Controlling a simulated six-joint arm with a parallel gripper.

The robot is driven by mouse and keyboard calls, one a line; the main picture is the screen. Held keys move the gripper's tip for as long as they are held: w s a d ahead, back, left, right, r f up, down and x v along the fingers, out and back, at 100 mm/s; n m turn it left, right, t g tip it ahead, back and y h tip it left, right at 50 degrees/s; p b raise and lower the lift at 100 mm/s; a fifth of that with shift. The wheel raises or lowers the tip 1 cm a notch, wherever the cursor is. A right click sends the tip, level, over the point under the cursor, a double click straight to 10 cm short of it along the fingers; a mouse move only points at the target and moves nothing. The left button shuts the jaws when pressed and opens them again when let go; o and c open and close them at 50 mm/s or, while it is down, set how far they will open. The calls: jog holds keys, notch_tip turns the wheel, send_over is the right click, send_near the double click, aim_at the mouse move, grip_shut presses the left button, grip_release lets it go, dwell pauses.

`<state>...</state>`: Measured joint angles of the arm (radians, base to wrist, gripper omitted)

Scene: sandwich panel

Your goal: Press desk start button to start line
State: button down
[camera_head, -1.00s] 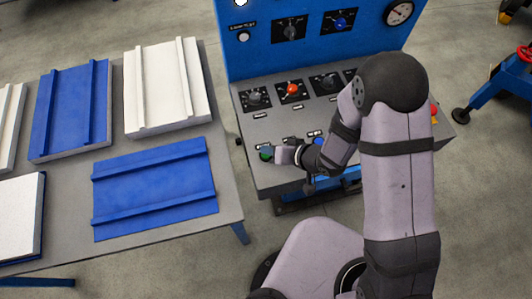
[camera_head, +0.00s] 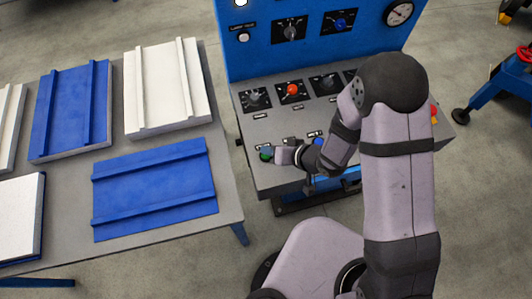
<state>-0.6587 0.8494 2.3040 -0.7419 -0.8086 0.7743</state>
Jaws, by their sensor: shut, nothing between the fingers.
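The control desk (camera_head: 270,178) has a grey sloped top with a blue upright panel behind it. A green button (camera_head: 265,155) sits near the desk's front left corner. My gripper (camera_head: 274,155) is shut and empty, with its tip right beside the green button, overlapping its right edge in this view. I cannot tell whether it touches or presses the button. My arm hides the desk's right part.
Rotary knobs and a red-topped knob (camera_head: 292,89) stand further back on the desk. A red and yellow control (camera_head: 434,113) is at its right edge. A table (camera_head: 228,190) with blue and white panels stands at the left. Bare floor lies between.

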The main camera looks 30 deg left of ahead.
jog(key=shift+f+b, duration=0.5)
jog(key=shift+f, duration=0.4)
dwell(1.6)
jog(key=shift+r, duration=0.1)
jog(key=shift+r+p, duration=0.8)
jog(key=shift+p, duration=0.05)
